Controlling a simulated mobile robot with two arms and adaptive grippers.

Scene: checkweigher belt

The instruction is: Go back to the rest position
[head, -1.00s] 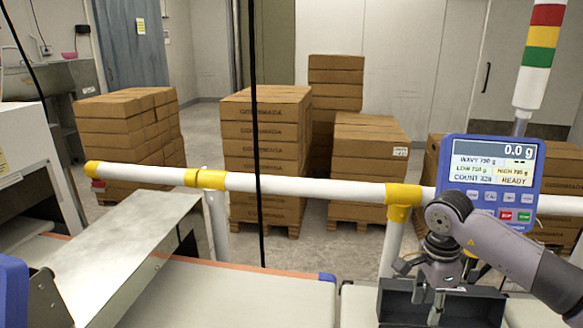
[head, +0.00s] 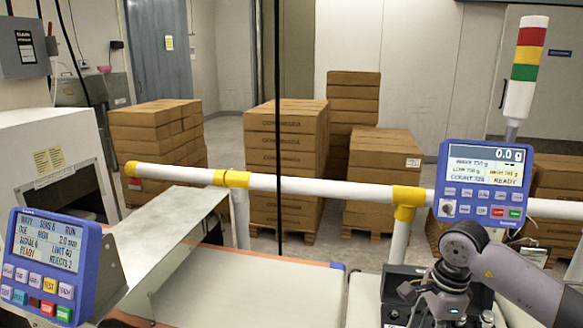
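My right gripper (head: 432,318) is low at the right of the head view, pointing down in front of a dark open case (head: 407,276) beside the belt. Its fingertips are at or below the bottom edge of the picture, so I cannot tell whether it is open or holds something. The checkweigher display (head: 482,184) stands above and behind it and reads 0.0 g and READY. My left gripper is not in view.
A blue control panel (head: 46,267) stands at the lower left, next to a metal guide plate (head: 180,235). The pale belt (head: 270,290) is bare in the middle. A white and yellow rail (head: 310,188) runs behind it, with stacked cartons (head: 285,165) beyond. A signal tower (head: 524,65) rises at the right.

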